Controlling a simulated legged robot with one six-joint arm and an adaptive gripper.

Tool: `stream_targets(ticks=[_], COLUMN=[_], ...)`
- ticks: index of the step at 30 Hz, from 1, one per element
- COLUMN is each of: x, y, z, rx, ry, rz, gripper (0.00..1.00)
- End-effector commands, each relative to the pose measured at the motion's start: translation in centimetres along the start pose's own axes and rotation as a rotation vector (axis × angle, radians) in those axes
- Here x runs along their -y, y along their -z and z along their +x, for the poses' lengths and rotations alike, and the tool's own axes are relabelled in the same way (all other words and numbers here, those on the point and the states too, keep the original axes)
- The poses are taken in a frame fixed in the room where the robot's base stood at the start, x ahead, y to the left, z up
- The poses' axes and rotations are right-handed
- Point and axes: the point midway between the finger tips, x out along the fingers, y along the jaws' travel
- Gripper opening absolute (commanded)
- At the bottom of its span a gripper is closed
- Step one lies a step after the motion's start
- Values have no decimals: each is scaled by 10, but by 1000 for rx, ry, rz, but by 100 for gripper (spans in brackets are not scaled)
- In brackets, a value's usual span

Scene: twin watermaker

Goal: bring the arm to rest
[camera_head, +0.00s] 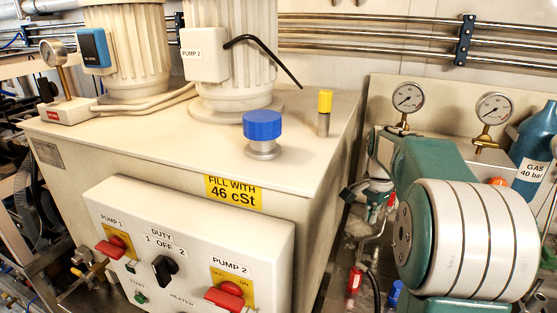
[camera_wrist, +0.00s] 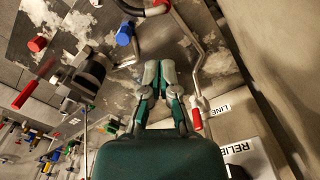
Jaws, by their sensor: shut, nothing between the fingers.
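My gripper (camera_wrist: 159,72) shows in the wrist view, with a dark green body and grey-green fingers. Its two fingertips are together and nothing is held between them. It points towards a worn grey metal surface (camera_wrist: 110,30) with pipes and valves. I cannot tell whether the fingertips touch anything. In the head view the gripper does not show.
A cream tank (camera_head: 190,148) carries two pumps, a blue cap (camera_head: 262,125) and a yellow-topped post (camera_head: 324,112). A control box (camera_head: 190,250) stands in front. Gauges (camera_head: 408,98) and a blue gas bottle (camera_head: 535,150) are at right. Near my gripper are a red-ended lever (camera_wrist: 197,118) and a blue knob (camera_wrist: 124,35).

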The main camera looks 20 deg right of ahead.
Motion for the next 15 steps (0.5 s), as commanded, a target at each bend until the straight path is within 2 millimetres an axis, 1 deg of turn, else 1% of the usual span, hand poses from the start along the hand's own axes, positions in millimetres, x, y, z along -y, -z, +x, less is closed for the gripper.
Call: stream_targets(ticks=[2,5,8,9,15], x=[0,-3,-8,-12,-33], y=[-4,-23,-54,-67,-126], z=[-2,-14,-28,-33,-49], rx=[-4,-24,-56,-69,-139], ry=[4,26,58,71,132], rz=[-15,-82,-197,-246,-486], gripper=[0,0,0,0,0])
